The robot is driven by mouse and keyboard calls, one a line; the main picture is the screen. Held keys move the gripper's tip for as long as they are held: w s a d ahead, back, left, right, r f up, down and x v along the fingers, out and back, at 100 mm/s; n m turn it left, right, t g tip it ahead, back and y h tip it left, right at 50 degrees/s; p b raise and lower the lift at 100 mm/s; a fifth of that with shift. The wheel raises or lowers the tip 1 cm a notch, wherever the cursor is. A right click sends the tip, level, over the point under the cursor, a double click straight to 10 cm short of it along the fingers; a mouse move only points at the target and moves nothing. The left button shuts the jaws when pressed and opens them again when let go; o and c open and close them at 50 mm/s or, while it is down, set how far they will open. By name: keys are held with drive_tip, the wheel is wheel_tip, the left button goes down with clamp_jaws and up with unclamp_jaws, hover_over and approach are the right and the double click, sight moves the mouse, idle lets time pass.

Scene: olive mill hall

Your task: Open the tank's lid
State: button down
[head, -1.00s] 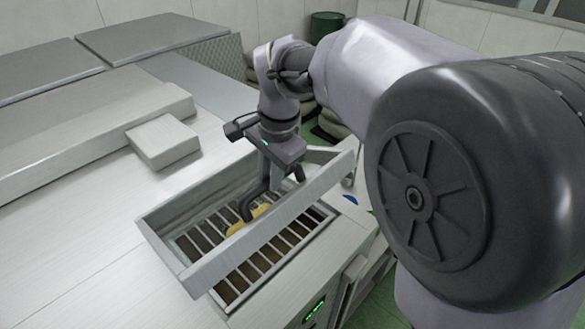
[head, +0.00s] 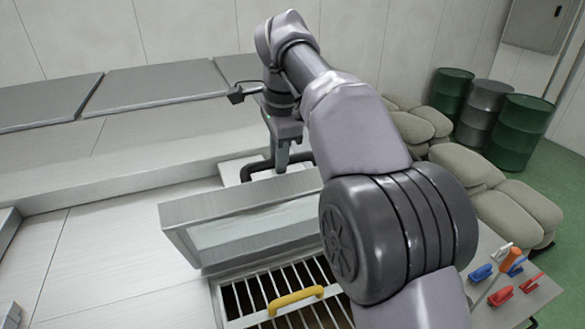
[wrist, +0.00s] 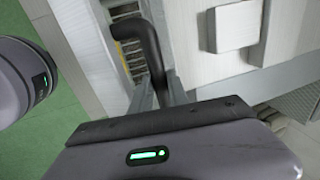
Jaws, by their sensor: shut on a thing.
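The tank's lid (head: 235,228), a shallow metal cover, stands steeply raised, with its recessed inner side toward the head camera. Below it the tank opening shows a barred grate (head: 262,290) with a yellow handle (head: 297,298). A dark bar handle (head: 255,170) is on the lid's far side. My gripper (head: 281,160) is behind the lid's upper edge, shut on this handle. In the wrist view the dark handle (wrist: 148,42) runs to my gripper (wrist: 165,95), with part of the grate beside it. The lid hides the exact grip point in the head view.
Grey covers (head: 155,85) lie along the back. A pale block (wrist: 236,25) is near my gripper in the wrist view. Sacks (head: 515,212) and drums (head: 516,130) stand at right. A small bench (head: 535,295) holds red and blue tools.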

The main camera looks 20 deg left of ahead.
drive_tip(key=shift+w+a+f, duration=0.1)
drive_tip(key=shift+w+a, duration=0.15)
drive_tip(key=shift+w, duration=0.05)
